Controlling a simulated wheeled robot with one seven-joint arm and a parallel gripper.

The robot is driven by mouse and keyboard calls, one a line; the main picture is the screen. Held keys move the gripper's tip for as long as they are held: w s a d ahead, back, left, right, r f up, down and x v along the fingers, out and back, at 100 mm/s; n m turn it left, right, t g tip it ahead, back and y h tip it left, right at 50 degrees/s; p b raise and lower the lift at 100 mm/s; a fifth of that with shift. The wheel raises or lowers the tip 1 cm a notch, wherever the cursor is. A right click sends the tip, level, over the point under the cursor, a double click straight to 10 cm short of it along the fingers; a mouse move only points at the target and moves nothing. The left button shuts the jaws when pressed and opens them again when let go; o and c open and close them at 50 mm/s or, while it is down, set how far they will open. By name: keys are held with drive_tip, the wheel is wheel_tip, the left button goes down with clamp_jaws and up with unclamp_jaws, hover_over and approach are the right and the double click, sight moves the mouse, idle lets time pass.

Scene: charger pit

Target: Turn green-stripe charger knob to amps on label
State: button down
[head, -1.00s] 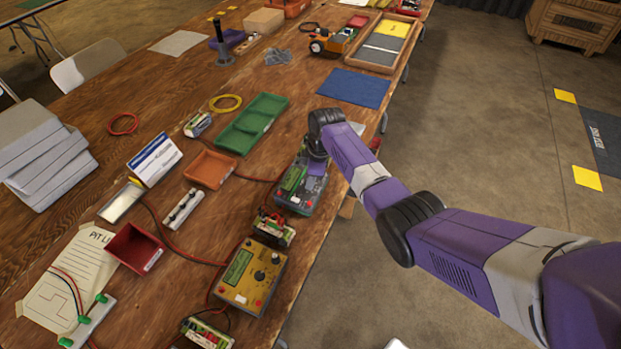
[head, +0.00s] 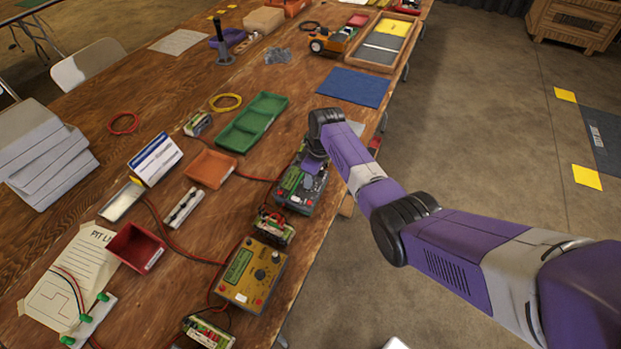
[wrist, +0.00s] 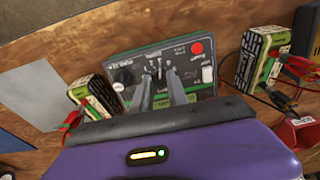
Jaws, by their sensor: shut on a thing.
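The green-stripe charger (head: 293,199) is a dark grey box near the right edge of the workbench. In the wrist view its face (wrist: 202,58) shows a red button, a white switch, a black round part at left and a green stripe partly behind my fingers. My gripper (wrist: 159,74) points down at the face with its fingers close together, shut on the charger's knob between the tips. The knob is mostly hidden, and its pointer and setting cannot be read. A battery pack with a printed label (wrist: 258,60) lies to the right in the wrist view; its print is too small to read.
A yellow charger (head: 240,292) and battery packs (head: 274,229) stand nearer on the bench. A green tray (head: 236,138) and an orange tray (head: 211,168) lie left of the green-stripe charger. Red and black leads cross the bench. A blue mat (head: 354,88) lies beyond.

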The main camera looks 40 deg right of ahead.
sight(315, 187)
drive_tip(key=c, duration=1.3)
unclamp_jaws()
wheel_tip(315, 187, up, 8)
drive_tip(key=s, duration=0.1)
drive_tip(key=shift+s+d+f, duration=0.15)
drive_tip(key=shift+d, duration=0.1)
